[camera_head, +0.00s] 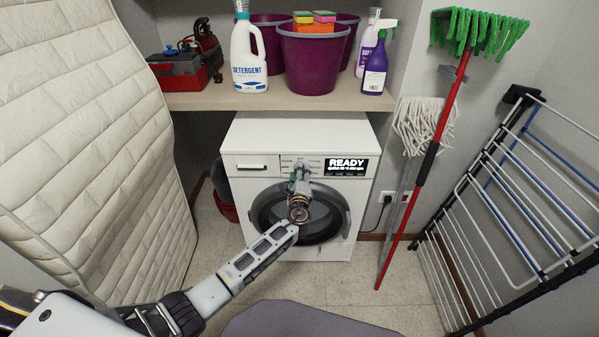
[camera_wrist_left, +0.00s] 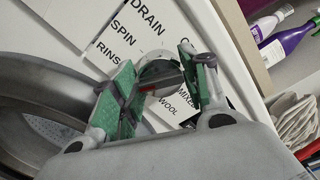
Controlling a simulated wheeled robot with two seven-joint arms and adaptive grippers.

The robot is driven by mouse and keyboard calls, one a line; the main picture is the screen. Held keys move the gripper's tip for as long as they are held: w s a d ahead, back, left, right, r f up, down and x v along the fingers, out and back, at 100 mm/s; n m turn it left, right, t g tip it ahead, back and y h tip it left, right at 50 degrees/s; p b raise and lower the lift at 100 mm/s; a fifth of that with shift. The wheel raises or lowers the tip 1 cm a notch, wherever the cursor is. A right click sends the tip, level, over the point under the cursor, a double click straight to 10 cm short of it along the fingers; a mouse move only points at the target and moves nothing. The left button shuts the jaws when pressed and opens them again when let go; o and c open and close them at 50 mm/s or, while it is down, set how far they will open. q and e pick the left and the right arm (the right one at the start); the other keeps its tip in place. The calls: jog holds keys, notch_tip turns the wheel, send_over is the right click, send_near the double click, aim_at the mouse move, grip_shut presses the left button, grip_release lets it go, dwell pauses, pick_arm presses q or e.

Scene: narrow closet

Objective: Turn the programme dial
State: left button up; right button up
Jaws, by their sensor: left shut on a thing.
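A white washing machine (camera_head: 300,128) stands under a shelf, with a lit display (camera_head: 346,167) reading "READY". The round programme dial (camera_wrist_left: 160,72) shows in the left wrist view, with labels such as "DRAIN", "SPIN" and "WOOL" around it. A small red mark shows on the dial's face. My left gripper (camera_wrist_left: 166,88) has its green-padded fingers on two sides of the dial and is shut on it. In the head view my left gripper (camera_head: 301,170) reaches the machine's control panel and hides the dial. My right gripper is not in view.
The round door (camera_head: 335,215) lies below the panel, partly behind my left arm. A quilted mattress (camera_head: 85,120) leans at the left. A red-handled mop (camera_head: 440,130) and a folded drying rack (camera_head: 520,200) stand at the right. The shelf (camera_head: 215,101) above holds buckets and bottles.

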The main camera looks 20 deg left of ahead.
pick_arm(q)
jog(key=m+p, duration=0.1)
jog(key=m, duration=0.2)
jog(key=shift+m+p, duration=0.45)
jog(key=shift+m, duration=0.05)
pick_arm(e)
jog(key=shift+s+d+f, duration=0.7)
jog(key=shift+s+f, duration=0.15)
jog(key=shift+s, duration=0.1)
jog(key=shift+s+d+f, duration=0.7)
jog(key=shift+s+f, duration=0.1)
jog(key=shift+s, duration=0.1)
pick_arm(q)
jog(key=o, duration=1)
jog(key=shift+s+d, duration=0.1)
jog(key=shift+s, duration=0.05)
jog(key=shift+v, duration=5.85)
